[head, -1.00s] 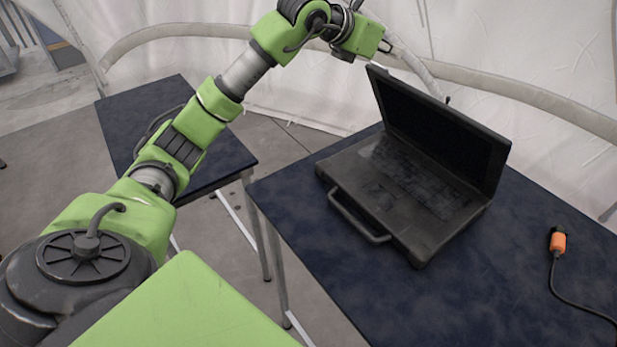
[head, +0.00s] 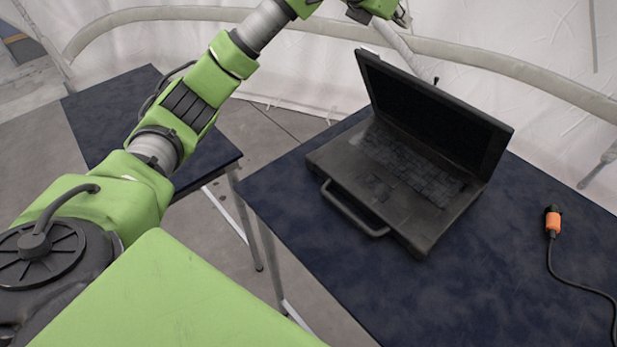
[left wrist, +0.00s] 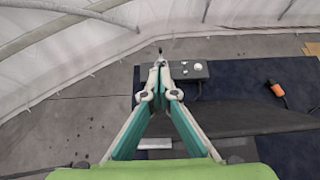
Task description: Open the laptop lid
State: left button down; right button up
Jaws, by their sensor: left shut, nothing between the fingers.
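The black laptop (head: 385,185) stands on the dark blue table with its lid (head: 432,112) raised. The lid is upright and leans back a little, with the dark screen and the keyboard in plain view. A carry handle is on the base's front edge. My left gripper (head: 402,16) is above and behind the lid at the top of the head view, apart from it. In the left wrist view its fingers (left wrist: 161,68) meet at the tips with nothing between them. The raised lid (left wrist: 245,120) shows there as a dark band at the lower right. My right gripper is in neither view.
An orange connector (head: 553,221) with a black cable lies on the table (head: 330,270) right of the laptop. A second dark table (head: 95,115) stands at left, with a gap between them. A grey box (left wrist: 190,70) shows beyond the fingertips. The tent wall is behind.

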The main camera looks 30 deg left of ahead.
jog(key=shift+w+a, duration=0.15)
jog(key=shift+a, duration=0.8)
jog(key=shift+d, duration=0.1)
